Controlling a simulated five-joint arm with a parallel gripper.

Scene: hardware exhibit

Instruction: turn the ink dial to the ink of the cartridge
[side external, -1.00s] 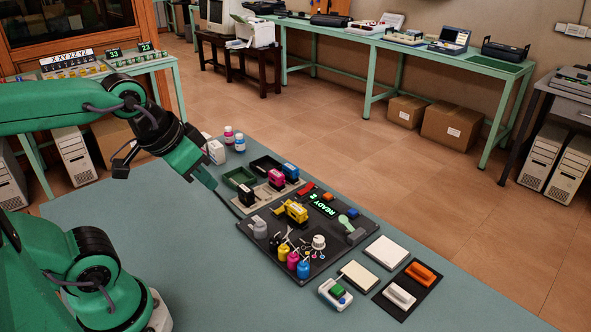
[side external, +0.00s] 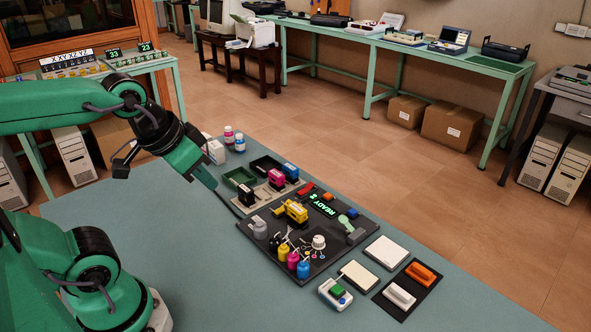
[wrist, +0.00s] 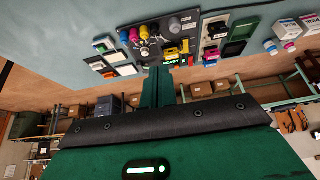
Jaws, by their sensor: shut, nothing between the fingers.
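The ink dial is a white knob (side external: 318,242) on the black panel (side external: 262,262), with small coloured dots around it. Its pointer is too small to read. A yellow cartridge (side external: 295,211) sits in the middle of the panel and also shows in the wrist view (wrist: 172,54). A green lit display (side external: 326,205) beside it reads READY and a character that looks like 2. My gripper (side external: 213,186) is shut and empty, above the table left of the panel, apart from the dial. Its green fingers (wrist: 160,86) show in the wrist view.
Yellow, magenta (side external: 293,260) and cyan (side external: 303,269) bottles stand close in front of the dial. Magenta (side external: 276,178) and blue (side external: 290,172) cartridges stand behind.

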